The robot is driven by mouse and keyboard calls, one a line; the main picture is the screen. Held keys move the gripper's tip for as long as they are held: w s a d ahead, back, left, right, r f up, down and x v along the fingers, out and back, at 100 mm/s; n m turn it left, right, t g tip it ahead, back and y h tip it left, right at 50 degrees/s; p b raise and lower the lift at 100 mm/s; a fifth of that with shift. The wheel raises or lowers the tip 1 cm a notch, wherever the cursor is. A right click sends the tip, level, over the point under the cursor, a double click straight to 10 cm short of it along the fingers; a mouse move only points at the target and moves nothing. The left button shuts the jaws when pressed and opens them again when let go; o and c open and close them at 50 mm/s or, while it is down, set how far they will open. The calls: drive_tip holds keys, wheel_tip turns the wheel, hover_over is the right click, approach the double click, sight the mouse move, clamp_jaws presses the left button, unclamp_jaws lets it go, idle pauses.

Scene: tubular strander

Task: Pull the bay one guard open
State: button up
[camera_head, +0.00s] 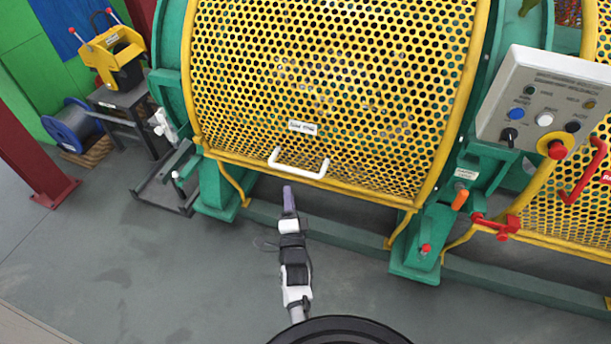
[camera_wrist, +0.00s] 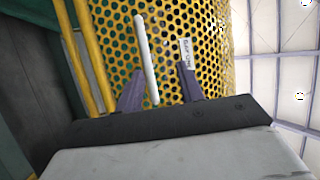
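The bay one guard (camera_head: 325,90) is a curved yellow perforated panel, down over the green machine frame. A white bar handle (camera_head: 298,168) sits near its lower edge, below a small white label (camera_head: 302,127). My gripper (camera_head: 288,190) is just below the handle in the head view. In the wrist view its two purple fingers (camera_wrist: 161,78) are spread apart. The handle (camera_wrist: 146,55) shows in the gap between them, nearer the left finger. I cannot tell whether a finger touches it. The label (camera_wrist: 186,54) is by the right finger.
A grey control panel (camera_head: 545,105) with buttons stands at the right, above a red handle (camera_head: 585,172) on a second yellow guard. Green feet and a base rail (camera_head: 340,232) run below the guard. A blue spool (camera_head: 72,128) is at the left. The grey floor in front is clear.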

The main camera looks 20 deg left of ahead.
drive_tip(key=w+a+p, duration=0.2)
drive_tip(key=w+a, duration=0.1)
drive_tip(key=w, duration=0.9)
drive_tip(key=shift+m+h, duration=0.3)
drive_tip(key=shift+m, duration=0.1)
clamp_jaws()
